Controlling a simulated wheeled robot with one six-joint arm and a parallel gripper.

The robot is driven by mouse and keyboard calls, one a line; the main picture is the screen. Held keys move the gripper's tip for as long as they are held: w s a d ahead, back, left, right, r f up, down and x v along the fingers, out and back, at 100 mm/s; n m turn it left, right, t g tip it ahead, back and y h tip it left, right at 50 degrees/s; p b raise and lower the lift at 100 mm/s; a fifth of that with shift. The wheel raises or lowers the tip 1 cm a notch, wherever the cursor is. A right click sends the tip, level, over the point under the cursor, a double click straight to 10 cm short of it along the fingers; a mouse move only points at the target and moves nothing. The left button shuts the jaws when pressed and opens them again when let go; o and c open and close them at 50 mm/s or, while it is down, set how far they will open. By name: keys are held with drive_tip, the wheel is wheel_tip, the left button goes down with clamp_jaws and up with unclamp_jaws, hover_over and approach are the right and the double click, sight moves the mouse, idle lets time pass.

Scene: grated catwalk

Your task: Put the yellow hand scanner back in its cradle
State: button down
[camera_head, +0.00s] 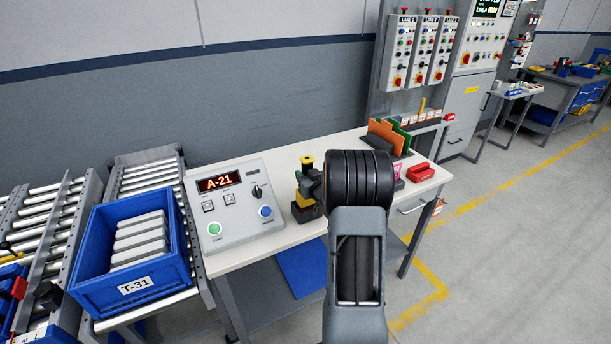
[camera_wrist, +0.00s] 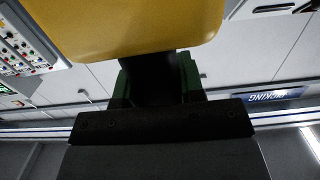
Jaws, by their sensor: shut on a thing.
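The yellow hand scanner (camera_wrist: 125,25) fills the top of the wrist view, very close to the camera. My gripper (camera_wrist: 157,82) is shut on its dark grip, with green finger parts showing on both sides. In the head view, my gripper (camera_head: 308,182) is at the table's middle, left of my thick black wrist. A yellow part of the scanner (camera_head: 304,199) shows just below the fingers, over a black block (camera_head: 307,213) that looks like the cradle. Whether the scanner touches or sits in it I cannot tell; my wrist hides the right side.
A grey control box (camera_head: 236,205) reading A-21 stands left on the white table (camera_head: 262,250). A blue crate (camera_head: 95,280) of grey packs sits farther left on rollers. Orange and green folders (camera_head: 385,135) and a red tray (camera_head: 421,172) are at the right.

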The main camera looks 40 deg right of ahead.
sight(306, 167)
drive_tip(key=shift+f+b, duration=2.3)
drive_tip(key=shift+f, duration=0.2)
drive_tip(key=shift+c, duration=1.2)
unclamp_jaws()
drive_tip(key=shift+r, duration=0.1)
drive_tip(key=shift+r+p, duration=2.4)
drive_tip(key=shift+r, duration=1.55)
